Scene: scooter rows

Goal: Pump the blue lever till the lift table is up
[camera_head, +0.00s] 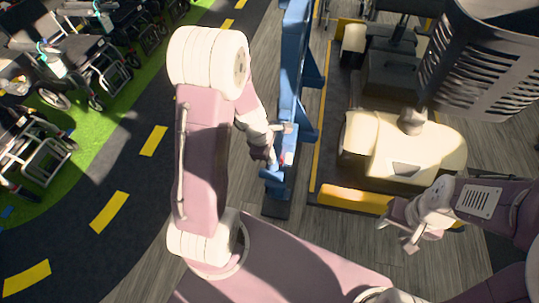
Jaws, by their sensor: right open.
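A blue steel frame (289,80) runs down the middle of the head view, with a lighter blue part, likely the lever (289,146), near its lower end. My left gripper (272,158) is right at this blue part, with a small red spot beside it. My own wrist hides much of the contact, so I cannot tell whether the fingers close on it. The lift table (318,150) has yellow edges and stands to the right of the frame. My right gripper (394,234) is open and empty, near the table's front edge.
A cream scooter (405,146) with a dark basket (487,60) stands at the lift table. Folded wheelchairs and walkers (75,60) line the green strip at the left. Grey floor (330,235) is clear in front of the blue frame.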

